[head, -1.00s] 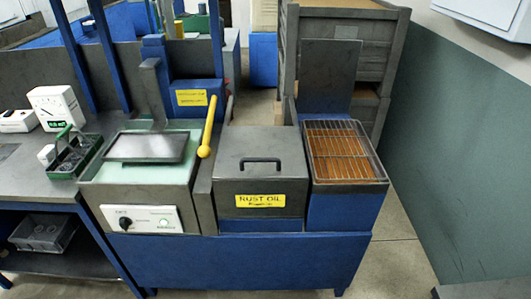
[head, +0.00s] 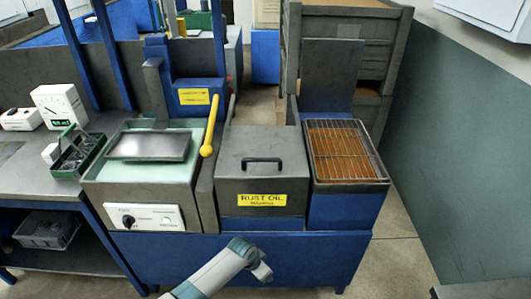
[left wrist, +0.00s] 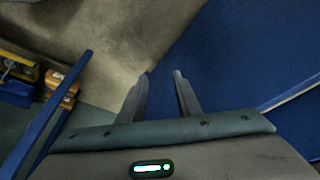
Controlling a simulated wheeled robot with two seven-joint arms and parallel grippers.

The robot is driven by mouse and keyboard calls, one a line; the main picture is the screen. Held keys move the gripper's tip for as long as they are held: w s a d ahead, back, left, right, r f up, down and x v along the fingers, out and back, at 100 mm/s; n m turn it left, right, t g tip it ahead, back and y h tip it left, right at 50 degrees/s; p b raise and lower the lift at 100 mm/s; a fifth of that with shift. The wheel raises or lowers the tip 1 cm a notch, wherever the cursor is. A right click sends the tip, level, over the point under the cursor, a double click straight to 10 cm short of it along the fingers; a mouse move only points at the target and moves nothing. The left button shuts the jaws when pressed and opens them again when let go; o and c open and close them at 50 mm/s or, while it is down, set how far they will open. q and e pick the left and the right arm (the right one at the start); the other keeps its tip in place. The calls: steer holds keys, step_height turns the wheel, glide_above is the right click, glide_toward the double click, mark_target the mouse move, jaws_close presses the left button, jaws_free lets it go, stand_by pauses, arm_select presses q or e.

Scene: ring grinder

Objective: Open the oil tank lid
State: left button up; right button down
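The oil tank (head: 228,205) is a grey box with a yellow "RUST OIL" label, in the middle of the blue bench in the head view. Its grey lid (head: 235,145) is shut and has a black bar handle (head: 262,161) on top. A grey and teal arm of mine reaches up from the bottom edge, in front of the bench and below the tank. No fingers show there. In the left wrist view my left gripper (left wrist: 162,78) has its two fingers apart with nothing between them, against the floor and a blue panel. My right gripper is not in view.
A wire rack over an orange-brown tray (head: 340,150) stands right of the tank. On the left is a machine with a control panel (head: 145,217) and a grey plate (head: 149,146). A yellow-knobbed lever (head: 209,128) rises close to the lid's left side.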

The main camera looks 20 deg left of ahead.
arm_select(q)
steer(key=w+d+r+m, duration=0.2)
steer(key=w+r, duration=0.3)
steer(key=r, duration=0.4)
steer(key=w+d+r+m, duration=0.15)
steer(key=w+r, duration=0.25)
steer(key=r, duration=0.6)
step_height(320, 180, up, 37)
steer(key=m+y+p, duration=0.1)
steer(key=m+y, duration=0.2)
steer(key=m, duration=0.2)
glide_above(265, 160)
steer(key=s, duration=0.3)
steer(key=shift+d+f+g, duration=0.15)
steer(key=shift+d+g, duration=0.25)
steer(key=shift+d, duration=0.1)
steer(key=p+x, duration=0.5)
steer(key=x, duration=1.2)
steer(key=shift+d+f, duration=0.15)
steer(key=shift+f, duration=0.1)
steer(key=shift+c, duration=0.7)
